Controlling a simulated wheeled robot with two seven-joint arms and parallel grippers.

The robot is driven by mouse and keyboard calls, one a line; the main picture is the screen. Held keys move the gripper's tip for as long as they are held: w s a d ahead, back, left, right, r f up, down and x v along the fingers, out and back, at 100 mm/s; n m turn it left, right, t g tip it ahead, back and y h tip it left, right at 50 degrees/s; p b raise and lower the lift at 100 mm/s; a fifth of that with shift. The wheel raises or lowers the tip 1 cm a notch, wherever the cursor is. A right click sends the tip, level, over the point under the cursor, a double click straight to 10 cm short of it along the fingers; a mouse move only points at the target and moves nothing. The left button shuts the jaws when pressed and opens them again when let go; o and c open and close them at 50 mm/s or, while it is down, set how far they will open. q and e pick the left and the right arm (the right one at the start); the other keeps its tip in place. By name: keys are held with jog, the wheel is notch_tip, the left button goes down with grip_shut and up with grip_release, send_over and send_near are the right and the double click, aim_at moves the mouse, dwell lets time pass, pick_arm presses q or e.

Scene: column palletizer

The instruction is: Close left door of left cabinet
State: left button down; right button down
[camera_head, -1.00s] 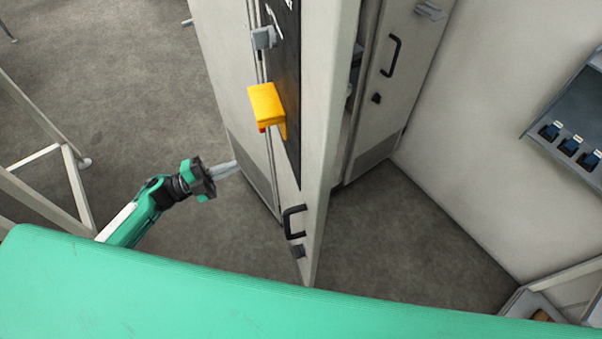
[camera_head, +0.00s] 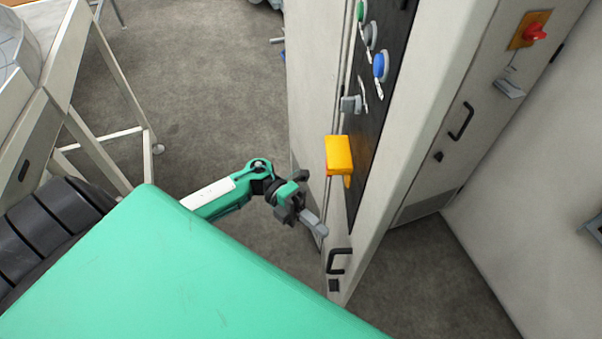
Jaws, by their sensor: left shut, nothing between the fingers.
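The pale grey left door (camera_head: 425,110) of the left cabinet stands out toward me, with a black control panel (camera_head: 380,95) on its outer face. A yellow box (camera_head: 339,155) sticks out of that face, and a black handle (camera_head: 338,262) sits near its lower front corner. My left gripper (camera_head: 320,232) is shut and empty. Its fingertips are at the outer side of the door, just above and left of the handle; I cannot tell whether they touch it. The right gripper is not in view.
Another cabinet door (camera_head: 470,110) with a handle and a red switch (camera_head: 536,33) stands behind on the right. A white metal frame (camera_head: 97,150) and a dark roller conveyor (camera_head: 45,228) are at the left. Grey floor (camera_head: 190,110) lies clear between frame and cabinet.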

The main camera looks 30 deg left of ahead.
aim_at(352, 239)
pick_arm(q)
jog(key=w+d+p, duration=0.1)
jog(key=d, duration=0.1)
jog(key=w+d, duration=0.1)
jog(key=shift+d+p, duration=0.35)
jog(key=shift+p, duration=0.05)
jog(key=shift+w, duration=0.1)
